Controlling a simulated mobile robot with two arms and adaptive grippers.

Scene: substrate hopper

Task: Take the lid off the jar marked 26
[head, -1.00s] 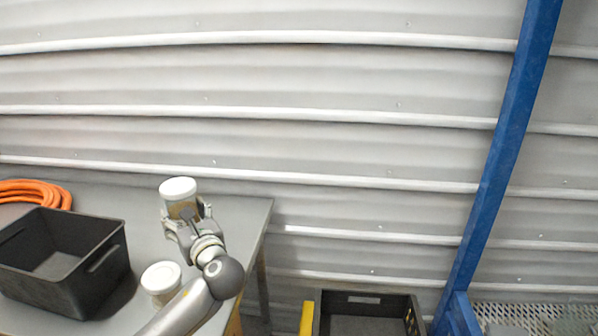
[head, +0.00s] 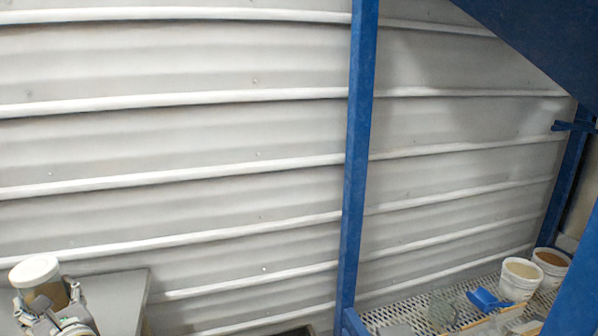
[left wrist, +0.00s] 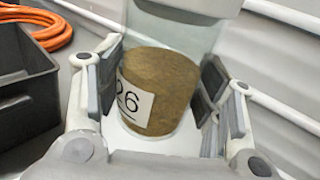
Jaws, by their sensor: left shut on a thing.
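The jar marked 26 (left wrist: 160,85) is clear, with brown material inside and a white label showing 26. It stands between the fingers of my left gripper (left wrist: 158,100), which is shut on its sides. The jar's white lid (head: 34,270) is on top; its lower part also shows at the top edge of the left wrist view (left wrist: 190,6). In the head view my left gripper (head: 48,302) is at the lower left corner, around the jar (head: 47,291). My right gripper is not in view.
The grey table (head: 118,298) is at the lower left. A blue post (head: 357,150) stands right of it. A perforated shelf (head: 395,312) holds white tubs (head: 519,279) and a blue scoop (head: 487,300). A black crate (left wrist: 25,85) and orange hose (left wrist: 45,28) are left of the jar.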

